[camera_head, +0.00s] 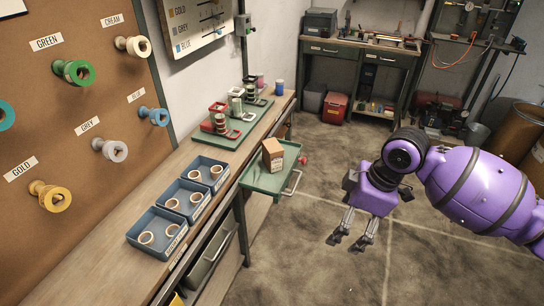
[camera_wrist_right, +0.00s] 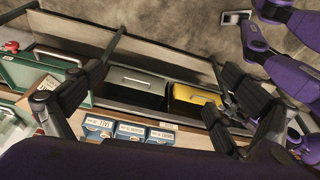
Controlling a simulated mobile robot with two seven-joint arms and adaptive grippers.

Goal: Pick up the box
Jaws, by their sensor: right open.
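The box is a small brown carton (camera_head: 272,153) standing upright on a green tray (camera_head: 268,184) at the right edge of the workbench in the head view. My right gripper (camera_head: 348,241) is open and empty, pointing down over the bare floor to the right of the tray and nearer the camera. It is clearly apart from the box. In the right wrist view its two fingers (camera_wrist_right: 160,75) are spread wide with nothing between them.
Blue bins with tape rings (camera_head: 157,233) line the workbench (camera_head: 92,275). The tray has a handle and red knob (camera_head: 303,160). A yellow bin (camera_wrist_right: 195,97) is below the bench. The floor (camera_head: 320,285) around my right gripper is free.

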